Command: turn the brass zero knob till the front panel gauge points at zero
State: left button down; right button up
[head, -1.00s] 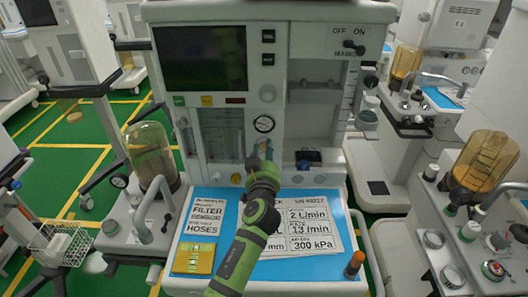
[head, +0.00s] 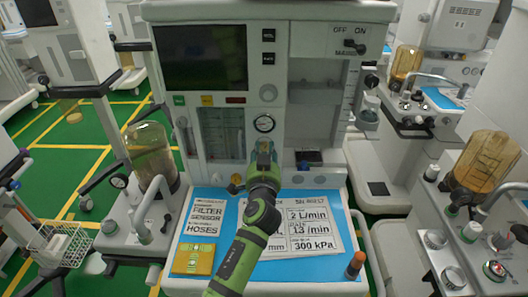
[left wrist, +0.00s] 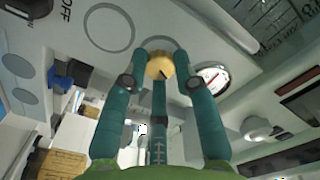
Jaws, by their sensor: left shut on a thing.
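The brass zero knob (left wrist: 160,66) shows in the left wrist view as a round golden disc with a dark mark. My left gripper (left wrist: 160,60) is shut on it, with teal fingers at either side. In the head view my left gripper (head: 263,148) is at the front panel just below the gauge and hides the knob. The front panel gauge (head: 264,124) is a round white dial with a black rim. It also shows in the left wrist view (left wrist: 212,77), close beside the fingers, partly red with a dark needle. I cannot read its value surely. My right gripper is not in view.
An amber canister (head: 151,150) stands to the left. An OFF/ON switch (head: 354,46) is at upper right.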

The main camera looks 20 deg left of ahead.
pick_arm(q)
jog(key=m, duration=0.2)
jog(key=r+m, duration=0.1)
jog(key=m, duration=0.2)
jog(key=shift+d, duration=0.15)
jog(key=shift+m+p, duration=0.5)
jog(key=shift+m, duration=0.8)
jog(key=shift+f+m, duration=0.15)
jog(key=shift+m, duration=0.55)
jog(key=c, duration=1)
grip_release()
jog(key=shift+c, duration=0.2)
jog(key=shift+o, duration=0.3)
jog(key=shift+d+f, duration=0.15)
